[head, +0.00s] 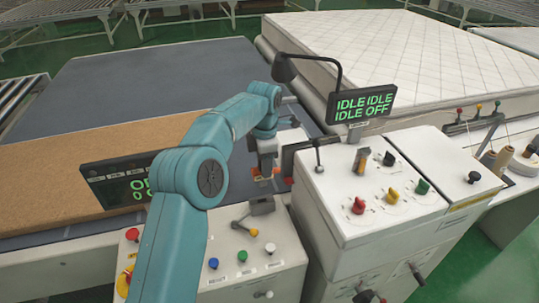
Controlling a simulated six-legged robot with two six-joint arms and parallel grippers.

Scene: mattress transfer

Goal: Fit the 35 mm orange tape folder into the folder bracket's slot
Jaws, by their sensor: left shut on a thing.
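My left gripper (264,170) is above the gap between the white control panel and the taller white cabinet, pointing down. It is shut on a small orange piece, the tape folder (256,172), of which only bits show around the fingers. A grey metal piece (262,206) stands just below the gripper; I cannot tell whether it is the folder bracket, and no slot can be made out. A dark arm with a red tip (289,180) is close to the right of the fingers. My right gripper is not in view.
The white cabinet (345,200) carries knobs, a small grey and orange upright piece (361,160) and a display (362,104) reading IDLE and OFF. A button panel (225,262) is in front. A quilted mattress (400,50) lies behind; a brown board (60,175) is left.

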